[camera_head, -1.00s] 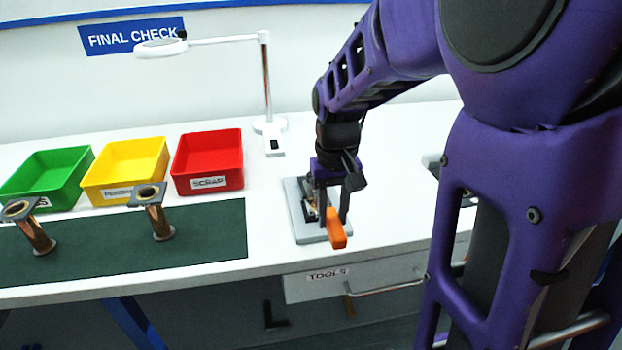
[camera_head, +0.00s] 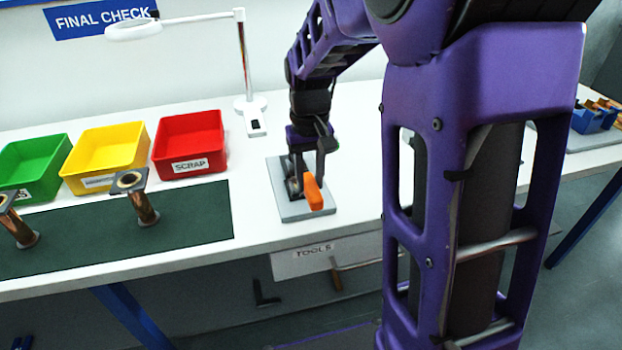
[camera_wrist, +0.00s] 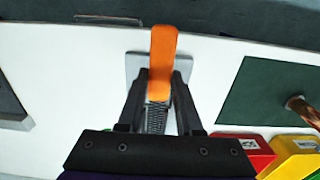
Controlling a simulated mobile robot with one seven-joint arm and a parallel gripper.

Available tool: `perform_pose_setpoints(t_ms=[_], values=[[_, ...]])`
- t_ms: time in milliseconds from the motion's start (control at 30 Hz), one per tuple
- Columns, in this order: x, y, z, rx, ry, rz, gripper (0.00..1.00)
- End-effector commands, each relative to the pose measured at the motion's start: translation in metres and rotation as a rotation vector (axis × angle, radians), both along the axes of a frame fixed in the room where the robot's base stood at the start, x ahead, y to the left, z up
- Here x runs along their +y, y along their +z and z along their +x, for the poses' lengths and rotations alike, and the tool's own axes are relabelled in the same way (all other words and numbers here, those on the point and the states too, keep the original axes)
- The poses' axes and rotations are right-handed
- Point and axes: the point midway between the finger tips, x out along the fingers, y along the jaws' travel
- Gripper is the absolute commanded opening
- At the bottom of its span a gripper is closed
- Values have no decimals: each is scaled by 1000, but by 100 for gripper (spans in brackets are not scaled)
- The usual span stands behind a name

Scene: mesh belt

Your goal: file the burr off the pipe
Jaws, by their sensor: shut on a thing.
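My gripper (camera_head: 308,172) is shut on an orange handle (camera_head: 312,191), over a grey plate (camera_head: 290,209) with metal fittings on it. In the wrist view the orange handle (camera_wrist: 163,62) sticks out beyond my fingers (camera_wrist: 158,95), and a ribbed grey part shows between them. My fingers hide most of what sits on the plate, so I cannot tell how the handle joins it. A copper pipe with a square dark flange (camera_head: 144,208) stands upright on the green mat; another (camera_head: 18,228) stands at the left edge. I see no burr at this size.
Green (camera_head: 32,185), yellow (camera_head: 88,181) and red (camera_head: 190,166) bins stand behind the mat (camera_head: 185,235); the red one reads SCRAP. A white lamp (camera_head: 243,60) stands behind the plate. A TOOLS drawer (camera_head: 310,262) is below the table edge. Bare white table lies between mat and plate.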

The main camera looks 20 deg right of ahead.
Motion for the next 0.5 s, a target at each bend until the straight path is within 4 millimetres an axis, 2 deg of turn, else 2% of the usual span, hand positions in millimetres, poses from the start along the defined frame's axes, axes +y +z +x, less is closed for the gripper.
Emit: perform_pose_setpoints(t_ms=[500], values=[[0,0,-19,2,0,0,0]])
